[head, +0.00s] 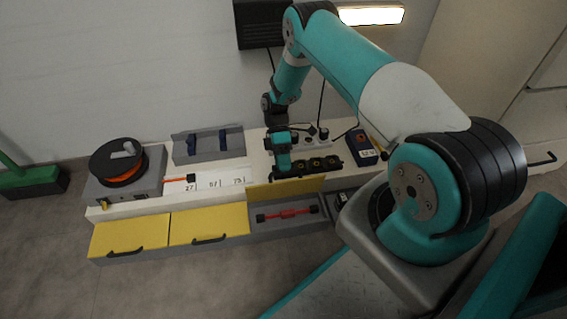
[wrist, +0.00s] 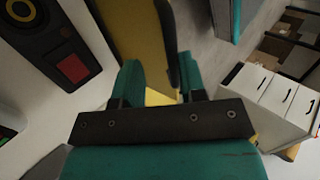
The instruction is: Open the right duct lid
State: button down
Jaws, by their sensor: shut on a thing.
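The right duct lid (head: 288,188) is a yellow panel, raised to about upright at the front of the bench. The duct (head: 262,228) below it is open and shows a red bar with black ends (head: 287,214) inside. My gripper (head: 284,172) is at the lid's top edge. In the wrist view, my gripper (wrist: 158,68) has its teal fingers on either side of the lid's dark handle (wrist: 166,40), shut on it. The yellow lid (wrist: 128,30) runs away beyond the fingers. The exact contact is partly hidden by the gripper body.
Two yellow lids (head: 130,236) (head: 208,224) on the left lie closed. Clear floor lies in front.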

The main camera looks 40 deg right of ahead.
jog(key=shift+s+f, duration=0.2)
jog(key=shift+f, duration=0.55)
jog(key=c, duration=1)
grip_release()
jog(key=shift+c, duration=0.8)
jog(key=shift+w+r, duration=0.1)
jog(key=shift+r, duration=0.15)
